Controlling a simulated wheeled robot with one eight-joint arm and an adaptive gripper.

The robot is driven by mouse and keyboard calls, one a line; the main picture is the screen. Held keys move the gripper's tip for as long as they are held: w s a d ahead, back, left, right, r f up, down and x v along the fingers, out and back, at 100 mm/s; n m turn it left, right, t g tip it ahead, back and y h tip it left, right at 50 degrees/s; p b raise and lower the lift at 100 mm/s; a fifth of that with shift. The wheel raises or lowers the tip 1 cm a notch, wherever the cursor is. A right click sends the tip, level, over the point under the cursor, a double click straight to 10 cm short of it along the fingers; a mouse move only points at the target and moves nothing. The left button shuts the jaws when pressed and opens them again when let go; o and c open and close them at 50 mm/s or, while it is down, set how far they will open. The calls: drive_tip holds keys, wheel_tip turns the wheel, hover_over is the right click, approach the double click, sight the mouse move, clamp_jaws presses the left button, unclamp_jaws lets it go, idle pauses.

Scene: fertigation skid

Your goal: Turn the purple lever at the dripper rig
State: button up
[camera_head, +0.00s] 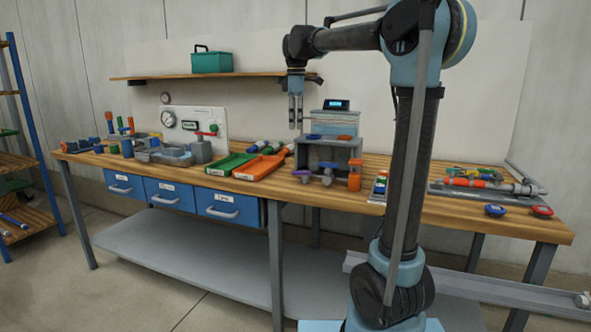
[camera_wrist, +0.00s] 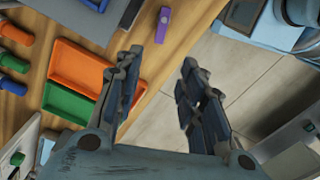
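The purple lever (camera_head: 302,173) is at the lower front left of the grey dripper rig (camera_head: 310,155) on the workbench. In the wrist view the purple lever (camera_wrist: 162,25) shows as a narrow purple bar at the top, near the bench edge. My gripper (camera_head: 295,127) points down, above and a little left of the rig, apart from the lever. In the wrist view my gripper (camera_wrist: 162,58) has its two fingers spread with nothing between them. The lever lies beyond the fingertips in that view.
A green tray (camera_head: 230,164) and an orange tray (camera_head: 262,166) lie left of the rig. A wall shelf (camera_head: 190,76) holds a teal box (camera_head: 211,62). The floor in front of the bench is clear.

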sight(296, 172)
wheel_tip(296, 172, down, 17)
drive_tip(key=shift+f, duration=0.15)
idle(0.5)
drive_tip(key=shift+w, duration=0.1)
clamp_jaws()
